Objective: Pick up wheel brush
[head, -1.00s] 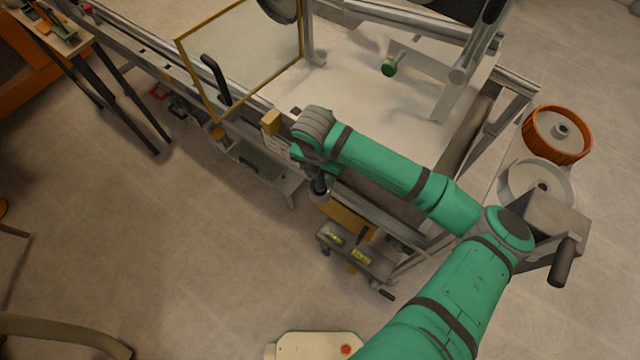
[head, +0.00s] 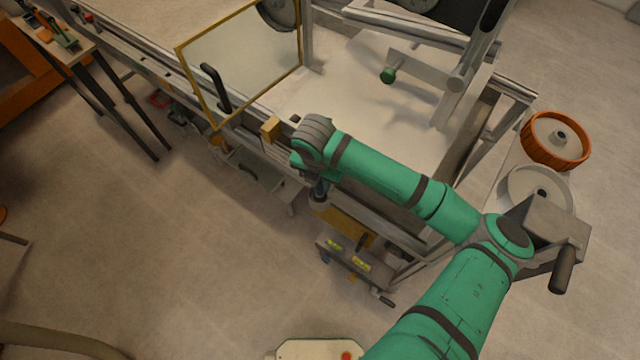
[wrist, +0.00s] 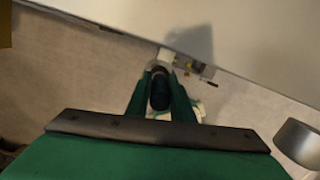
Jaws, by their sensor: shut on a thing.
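My gripper (wrist: 160,97) is shut on a dark, rounded, handle-like piece (wrist: 159,88), which appears to be the wheel brush. In the wrist view the piece stands between the two green fingers, with a grey collar beyond it. Its far end is hard to make out. In the head view my gripper (head: 319,188) is mostly hidden under my wrist, beside the near edge of the sandbed frame (head: 375,212). Only a small dark part shows below the wrist there.
The sandbed (head: 320,97) lies behind my arm, with a yellow-framed clear panel (head: 240,60) at its left. An orange-rimmed wheel (head: 539,150) and a grey wheel (head: 520,184) sit at the right. A low shelf (head: 262,180) is under the bed. Floor at lower left is open.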

